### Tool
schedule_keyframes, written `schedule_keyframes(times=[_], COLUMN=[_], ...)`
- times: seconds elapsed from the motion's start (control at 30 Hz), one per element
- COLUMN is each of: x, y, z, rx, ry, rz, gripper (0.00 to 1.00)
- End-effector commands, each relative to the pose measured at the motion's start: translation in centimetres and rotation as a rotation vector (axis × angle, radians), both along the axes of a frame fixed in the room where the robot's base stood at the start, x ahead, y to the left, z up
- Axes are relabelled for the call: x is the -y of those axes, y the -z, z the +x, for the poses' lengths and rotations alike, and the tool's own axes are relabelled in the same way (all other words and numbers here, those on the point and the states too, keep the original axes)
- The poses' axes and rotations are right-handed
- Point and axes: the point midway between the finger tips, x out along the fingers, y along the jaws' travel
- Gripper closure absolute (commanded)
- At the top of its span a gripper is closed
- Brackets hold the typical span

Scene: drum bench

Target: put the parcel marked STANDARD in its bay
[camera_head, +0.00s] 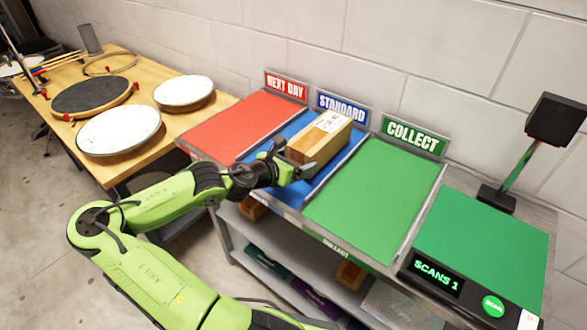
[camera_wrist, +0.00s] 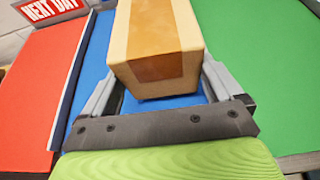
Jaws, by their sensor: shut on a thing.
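A cardboard parcel (camera_head: 318,139) with a tape band and a white label on top is over the blue STANDARD bay (camera_head: 285,145). It also shows in the wrist view (camera_wrist: 155,45), between the fingers of my gripper (camera_wrist: 158,95). My gripper (camera_head: 295,168) is shut on the near end of the parcel. The label's wording is too small to read. I cannot tell whether the parcel's underside touches the blue surface. The STANDARD sign (camera_head: 343,106) stands at the back of the bay, partly behind the parcel.
The red NEXT DAY bay (camera_head: 235,125) is to the left and the green COLLECT bay (camera_head: 375,195) to the right, both empty. Low dividers separate the bays. A scanner (camera_head: 435,275) reading SCANS 1 is at the right. Drums (camera_head: 120,130) lie on a wooden bench.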

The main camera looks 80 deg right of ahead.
Motion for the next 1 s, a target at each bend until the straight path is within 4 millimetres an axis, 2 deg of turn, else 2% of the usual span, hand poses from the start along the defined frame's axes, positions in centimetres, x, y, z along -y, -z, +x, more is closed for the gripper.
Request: schedule_keyframes(times=[0.03,0.1,0.43,0.47,0.5,0.77,0.87,1.0], x=[0.0,0.1,0.0,0.0,0.0,-0.2,-1.6,-4.9], y=[1.1,1.8,1.9,2.1,2.0,1.6,0.9,-0.7], z=[-0.1,0.0,0.0,0.0,0.0,0.1,0.9,2.4], rx=[-0.007,-0.005,-0.001,0.001,0.000,0.001,0.003,0.004], ry=[0.000,-0.001,-0.002,-0.001,-0.001,-0.002,-0.004,-0.007], rz=[-0.003,-0.004,-0.004,0.001,0.000,0.000,0.001,0.002], gripper=[0.67,0.67,0.67,0.04,0.00,0.00,0.00,0.00])
